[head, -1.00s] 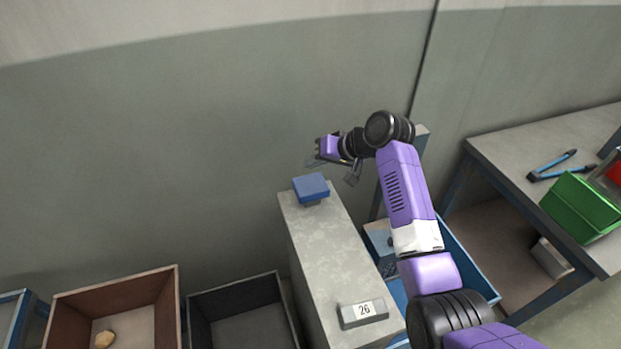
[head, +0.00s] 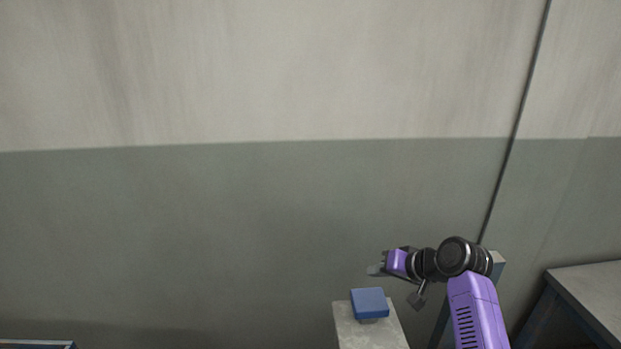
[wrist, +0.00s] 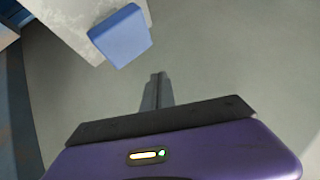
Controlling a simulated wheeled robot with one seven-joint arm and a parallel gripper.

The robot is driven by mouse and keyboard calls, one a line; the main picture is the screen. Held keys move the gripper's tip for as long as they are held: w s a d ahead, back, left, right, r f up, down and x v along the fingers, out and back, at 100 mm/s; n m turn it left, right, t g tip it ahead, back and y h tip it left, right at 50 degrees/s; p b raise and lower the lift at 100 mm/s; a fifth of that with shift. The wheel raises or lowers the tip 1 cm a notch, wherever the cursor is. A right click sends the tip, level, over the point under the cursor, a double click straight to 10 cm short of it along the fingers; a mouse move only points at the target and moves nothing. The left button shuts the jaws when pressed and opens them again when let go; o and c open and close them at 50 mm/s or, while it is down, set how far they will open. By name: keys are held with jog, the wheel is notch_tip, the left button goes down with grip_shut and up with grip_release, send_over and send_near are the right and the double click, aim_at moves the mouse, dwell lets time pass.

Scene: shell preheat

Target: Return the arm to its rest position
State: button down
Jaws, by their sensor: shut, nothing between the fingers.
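My gripper (head: 376,270) is at the end of my purple arm, in the lower right of the head view. It points left and is in the air above and beside a blue block (head: 369,303). In the wrist view the fingers (wrist: 158,90) are together with nothing between them. The blue block (wrist: 121,36) shows there at upper left, apart from the fingers. My arm is bent at a black joint, and its lower part is out of the head view.
The blue block sits at the far end of a grey stand (head: 368,334). A plain two-tone wall (head: 250,220) fills most of the head view. A grey table (head: 592,290) stands at the lower right. A blue edge (head: 38,345) shows at the lower left.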

jog(key=w+d+r+m+t+h, duration=0.1)
jog(key=w+d+r+t+h, duration=0.15)
jog(key=d+r+t, duration=0.2)
jog(key=s+a+f+n+h+b, duration=0.1)
jog(key=s+f, duration=0.1)
jog(key=s, duration=1.7)
jog(key=s+a+f+n+t+b, duration=0.1)
jog(key=s+a+f+b, duration=0.1)
jog(key=s, duration=1.7)
jog(key=s+a+f+n+t+h+b, duration=0.1)
jog(key=s+a+f+b, duration=0.1)
jog(key=s, duration=1.7)
jog(key=shift+s+a+f+h, duration=0.25)
jog(key=shift+s+f+h, duration=0.1)
jog(key=shift+f, duration=0.35)
